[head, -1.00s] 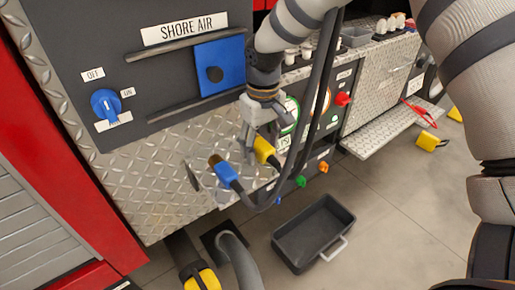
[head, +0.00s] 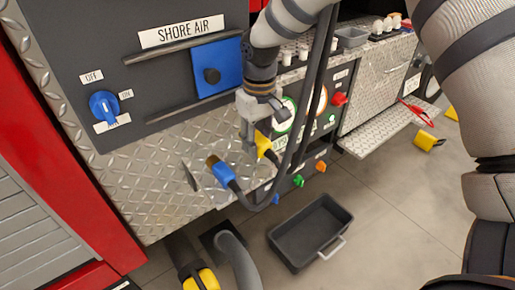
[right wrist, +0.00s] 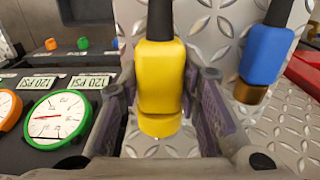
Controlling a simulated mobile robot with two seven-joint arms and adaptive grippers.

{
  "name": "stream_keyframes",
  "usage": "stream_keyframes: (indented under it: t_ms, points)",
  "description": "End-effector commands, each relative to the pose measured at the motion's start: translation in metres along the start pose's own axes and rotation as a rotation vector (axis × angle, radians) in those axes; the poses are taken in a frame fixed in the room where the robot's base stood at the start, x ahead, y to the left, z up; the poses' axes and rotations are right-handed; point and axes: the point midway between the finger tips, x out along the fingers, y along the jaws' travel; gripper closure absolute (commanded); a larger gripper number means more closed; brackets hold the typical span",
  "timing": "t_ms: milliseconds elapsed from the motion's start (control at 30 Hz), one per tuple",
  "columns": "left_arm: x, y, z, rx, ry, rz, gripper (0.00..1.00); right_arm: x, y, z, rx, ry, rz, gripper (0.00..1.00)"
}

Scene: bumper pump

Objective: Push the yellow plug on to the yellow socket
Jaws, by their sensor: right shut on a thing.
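The yellow plug (right wrist: 160,75) is between the two fingers of my right gripper (right wrist: 160,115) in the right wrist view, its dark cable running up. The gripper is shut on it, in front of the diamond-plate panel. In the head view my right gripper (head: 250,140) points down, with the yellow plug (head: 263,144) partly hidden behind it. I cannot make out the yellow socket. My left gripper is not in view.
A blue square cover (head: 217,68) and a blue knob (head: 104,106) are on the dark panel. Green-ringed (right wrist: 58,117) and orange-ringed gauges lie beside the gripper. A grey bin (head: 310,234) stands on the floor. Dark cables hang close to the right arm.

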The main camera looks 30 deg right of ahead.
Motion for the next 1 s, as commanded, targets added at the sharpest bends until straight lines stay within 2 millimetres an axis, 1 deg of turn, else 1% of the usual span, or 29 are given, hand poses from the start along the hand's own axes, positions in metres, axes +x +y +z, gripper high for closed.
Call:
stream_keyframes:
  t_ms: [33,100,500,867,967,1000]
  points:
    - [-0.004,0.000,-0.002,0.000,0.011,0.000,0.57,-0.008,0.000,-0.001,0.000,0.008,0.000,0.93]
    - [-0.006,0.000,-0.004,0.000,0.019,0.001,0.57,-0.014,0.000,-0.001,-0.001,0.008,0.001,0.93]
    - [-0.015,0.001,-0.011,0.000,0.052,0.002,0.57,-0.041,0.000,-0.002,-0.001,0.006,0.000,0.93]
    - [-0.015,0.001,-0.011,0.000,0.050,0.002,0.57,-0.041,-0.002,0.000,-0.001,0.001,-0.003,0.93]
    - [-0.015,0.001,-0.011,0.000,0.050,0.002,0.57,-0.041,-0.016,0.007,-0.002,0.001,-0.024,0.93]
    - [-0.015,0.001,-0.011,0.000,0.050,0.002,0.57,-0.041,-0.025,0.012,0.001,0.000,-0.038,0.93]
